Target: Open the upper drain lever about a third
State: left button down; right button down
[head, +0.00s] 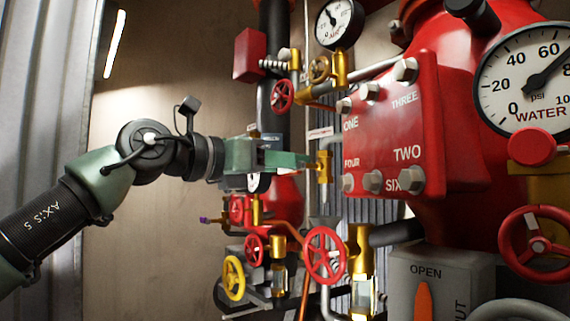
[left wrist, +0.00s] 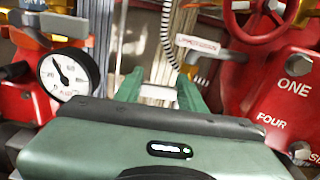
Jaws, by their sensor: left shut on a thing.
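My left gripper (head: 306,160) reaches in from the left, its green fingers at a brass valve (head: 324,167) on a pale pipe. In the left wrist view the fingers (left wrist: 160,92) stand a little apart, with the brass valve (left wrist: 188,68) just beyond their tips. The gripper is shut on what appears to be the upper drain lever at this valve. The lever itself is mostly hidden between the fingers, so its angle cannot be told. A white label (head: 320,133) sits just above the valve. My right gripper is not in view.
A red bolted cover (head: 400,130) stands close to the right of the gripper. Red handwheels (head: 325,255) and a yellow handwheel (head: 234,278) sit below. A large water gauge (head: 525,78) is at right. A small gauge (left wrist: 68,75) is left of the fingers.

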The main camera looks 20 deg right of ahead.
pick_arm(q)
jog(key=shift+f+n+b, duration=0.65)
jog(key=shift+f+n, duration=0.05)
jog(key=shift+n, duration=0.4)
jog(key=shift+d+f+n+b, duration=0.15)
jog(key=shift+n+b, duration=0.3)
jog(key=shift+n, duration=0.65)
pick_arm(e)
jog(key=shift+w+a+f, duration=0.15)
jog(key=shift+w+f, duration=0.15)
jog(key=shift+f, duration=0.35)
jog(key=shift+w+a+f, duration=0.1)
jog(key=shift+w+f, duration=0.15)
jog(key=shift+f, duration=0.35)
pick_arm(q)
jog(key=c, duration=1.1)
grip_release()
jog(key=shift+o, duration=1.3)
jog(key=shift+d, duration=0.15)
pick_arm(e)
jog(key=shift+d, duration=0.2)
